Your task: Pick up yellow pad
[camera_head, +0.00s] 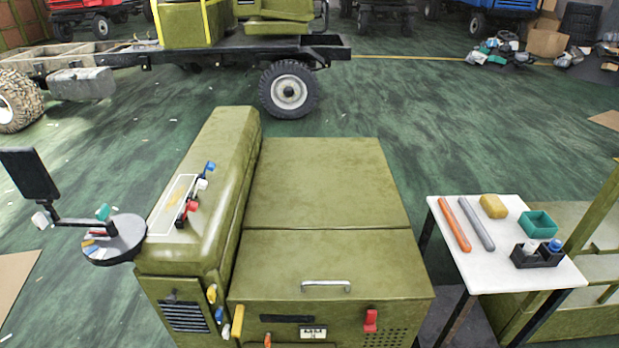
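A yellow pad (494,206), a small block with rounded edges, lies at the back of the small white table (505,275) on the right. It is to the right of the grey rod and behind the teal tray, apart from both. Nothing covers it. Neither of my grippers shows in the head view.
On the white table are an orange rod (455,224), a grey rod (477,223), a teal tray (538,224) and a black holder (537,256) with small bottles. A large olive cabinet (325,185) stands left of it. A vehicle chassis stands behind; open green floor lies between.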

